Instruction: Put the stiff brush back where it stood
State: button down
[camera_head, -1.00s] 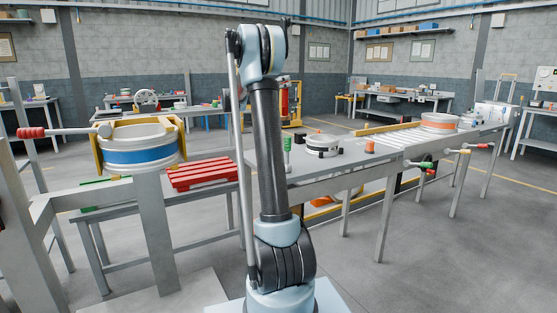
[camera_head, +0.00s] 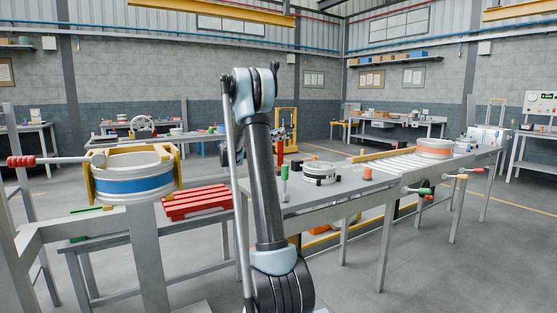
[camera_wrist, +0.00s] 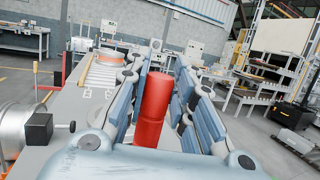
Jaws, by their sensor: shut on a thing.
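In the wrist view my gripper (camera_wrist: 155,80) has its blue-grey fingers on both sides of a red cylinder (camera_wrist: 154,108), which looks like the stiff brush's handle. The gripper is shut on it. The brush's bristles do not show. The handle points away from the wrist, above the grey table (camera_wrist: 68,110). In the head view my arm hides most of the gripper and the brush, so their height over the table (camera_head: 335,190) cannot be told. A green-handled tool (camera_head: 285,174) stands upright on this table.
A round metal part (camera_head: 320,171) and an orange piece (camera_head: 368,173) stand on the table. A roller track with an orange-banded wheel (camera_head: 434,148) continues to the right. On the left are a blue-banded wheel (camera_head: 133,184) in a yellow holder and a red slatted rack (camera_head: 198,203).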

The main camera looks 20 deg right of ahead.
jog(key=shift+f, duration=2.95)
jog(key=c, duration=1.4)
grip_release()
jog(key=shift+o, duration=0.2)
